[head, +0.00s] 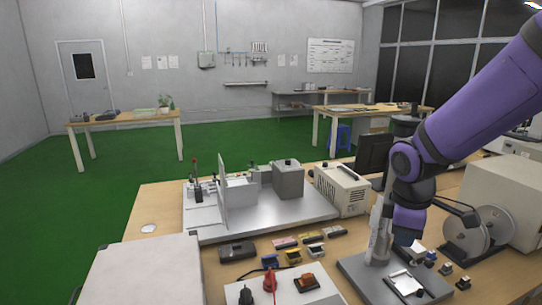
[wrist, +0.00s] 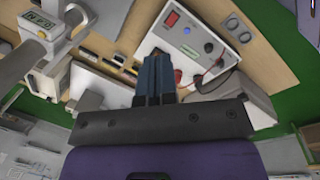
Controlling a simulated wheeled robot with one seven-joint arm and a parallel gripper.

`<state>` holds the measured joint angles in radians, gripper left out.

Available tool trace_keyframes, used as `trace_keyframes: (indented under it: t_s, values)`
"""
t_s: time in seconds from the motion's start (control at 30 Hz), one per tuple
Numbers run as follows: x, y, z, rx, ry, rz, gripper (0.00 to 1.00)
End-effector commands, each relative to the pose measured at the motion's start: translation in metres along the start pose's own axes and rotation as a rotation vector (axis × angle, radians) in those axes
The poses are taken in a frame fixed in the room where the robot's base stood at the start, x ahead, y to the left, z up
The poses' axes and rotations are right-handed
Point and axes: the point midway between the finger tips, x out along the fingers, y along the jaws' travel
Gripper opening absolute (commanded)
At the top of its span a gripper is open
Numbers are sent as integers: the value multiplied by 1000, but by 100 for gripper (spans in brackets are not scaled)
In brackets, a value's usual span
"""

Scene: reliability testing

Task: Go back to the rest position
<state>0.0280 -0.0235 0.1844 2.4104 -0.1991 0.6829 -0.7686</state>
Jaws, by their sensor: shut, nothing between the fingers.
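My gripper (wrist: 155,72) shows in the wrist view with its dark blue-grey fingers together and nothing between them. In the head view my purple arm comes in from the upper right and bends down over the right part of the workbench (head: 160,205). The gripper end there is small and partly lost against the bench equipment, so I cannot tell its exact height. In the wrist view a white control box (wrist: 190,42) with a red switch and a dark knob lies beyond the fingertips.
A metal test rig (head: 270,215) and a beige instrument (head: 342,190) stand on the bench. A grey stand (head: 378,235) rises close to my arm. Reels (head: 478,235) and a beige box (head: 508,200) are at right. Green floor (head: 235,145) is open behind the bench.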

Motion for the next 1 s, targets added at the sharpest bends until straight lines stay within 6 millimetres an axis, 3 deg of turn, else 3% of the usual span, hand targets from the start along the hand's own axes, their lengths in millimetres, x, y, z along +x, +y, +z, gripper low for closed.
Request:
trace_keyframes:
  t_s: [0.1,0.5,0.73,1.0]
  values:
    - [-32,-7,16,153,31,45,0]
    - [-112,-49,69,666,189,120,0]
    - [-143,-80,96,929,308,116,0]
    - [-157,-101,112,1081,384,92,0]
